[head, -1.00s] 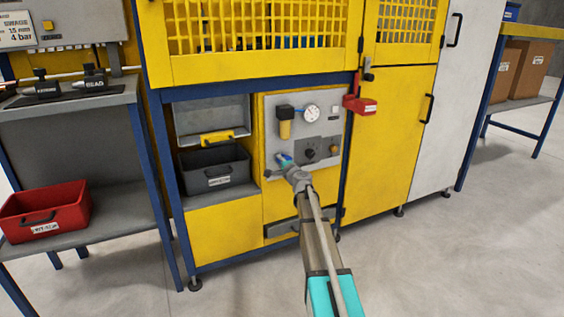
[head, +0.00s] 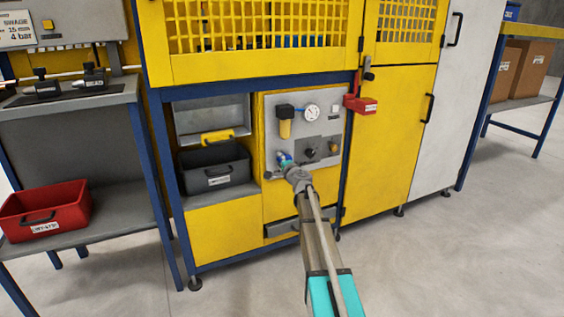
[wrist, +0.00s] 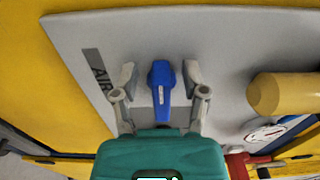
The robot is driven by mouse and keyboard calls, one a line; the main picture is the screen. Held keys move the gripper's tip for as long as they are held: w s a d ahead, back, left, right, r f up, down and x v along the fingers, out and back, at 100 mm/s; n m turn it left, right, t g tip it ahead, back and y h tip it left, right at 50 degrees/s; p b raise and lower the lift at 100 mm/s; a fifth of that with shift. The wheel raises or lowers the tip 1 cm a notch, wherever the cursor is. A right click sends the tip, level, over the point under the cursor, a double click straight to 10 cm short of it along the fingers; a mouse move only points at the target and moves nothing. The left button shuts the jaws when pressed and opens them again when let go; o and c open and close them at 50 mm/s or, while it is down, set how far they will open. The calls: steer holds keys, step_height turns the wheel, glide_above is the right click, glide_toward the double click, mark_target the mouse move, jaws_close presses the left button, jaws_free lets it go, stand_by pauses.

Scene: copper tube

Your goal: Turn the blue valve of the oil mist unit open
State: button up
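The blue valve (wrist: 162,88) is a small lever handle with a pale label, on the grey panel (wrist: 225,40) of the oil mist unit. The fingers are open, one on each side of the handle, with a visible gap on both sides. In the head view the valve (head: 283,156) shows as a small blue spot at the panel's lower left. My gripper (head: 287,163) is right at it and partly hidden by my wrist.
A yellow-bowled filter (head: 285,127) and a round gauge (head: 312,113) sit above the valve, with a dark knob (head: 310,153) to its right. A red box (head: 361,105) juts out at the upper right. A grey bin (head: 216,168) stands in the left bay.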

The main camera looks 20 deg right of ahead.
steer(key=s, duration=1.2)
steer(key=shift+d, duration=0.2)
stand_by(0.5)
steer(key=s+a+f+n+g+y+p, duration=0.1)
steer(key=s+a+n+g+y+p, duration=0.2)
steer(key=a, duration=0.4)
steer(key=s+a+f+n+g+y+p, duration=0.1)
steer(key=s+a+f+n+g, duration=0.15)
steer(key=a+n, duration=0.35)
steer(key=s+a+n+g+y+p, duration=0.2)
steer(key=s+a+n+g, duration=0.15)
steer(key=a, duration=0.45)
steer(key=s+a+f+n+g+h+p, duration=0.1)
steer(key=s+a+n+g+h+p, duration=0.3)
steer(key=s, duration=0.6)
steer(key=s+f+n+g+h+p, duration=0.1)
steer(key=s+g+h+p, duration=0.3)
steer(key=s, duration=0.6)
step_height(320, 180, up, 37)
steer(key=g+y+p, duration=0.1)
steer(key=p, duration=3.5)
steer(key=shift+d, duration=0.15)
steer(key=shift+s, duration=0.1)
